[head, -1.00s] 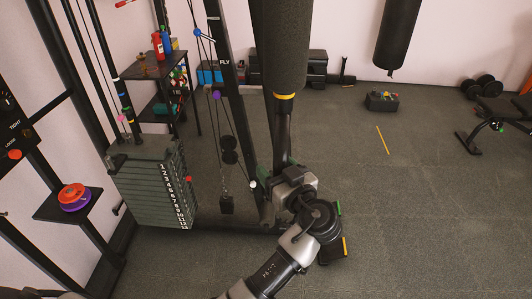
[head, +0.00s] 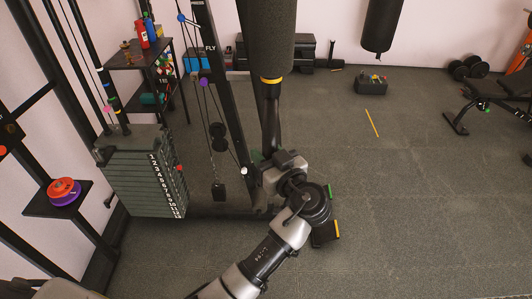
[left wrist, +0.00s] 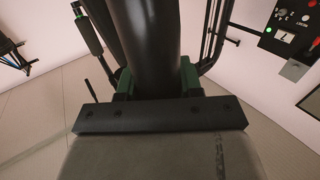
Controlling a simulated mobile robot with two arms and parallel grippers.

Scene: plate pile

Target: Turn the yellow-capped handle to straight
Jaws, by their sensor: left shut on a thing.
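The handle (head: 270,115) is a black bar with a thick dark foam sleeve (head: 268,35) above it and a yellow ring (head: 271,80) at the sleeve's lower end. It hangs nearly upright in front of the machine's post marked FLY. My left gripper (head: 268,158) is shut on the bar's lower part, below the yellow ring. In the left wrist view the black bar (left wrist: 152,45) runs between the green-edged fingers (left wrist: 157,82). The fingertips are partly hidden behind the bar and wrist. My right gripper is not in view.
A weight stack (head: 140,175) stands at left, beside a small shelf (head: 65,203) with orange and purple discs. A rack (head: 140,62) with bottles is behind. A punching bag (head: 381,25), toolbox (head: 370,87) and bench (head: 490,92) are at right. Floor right of my arm is clear.

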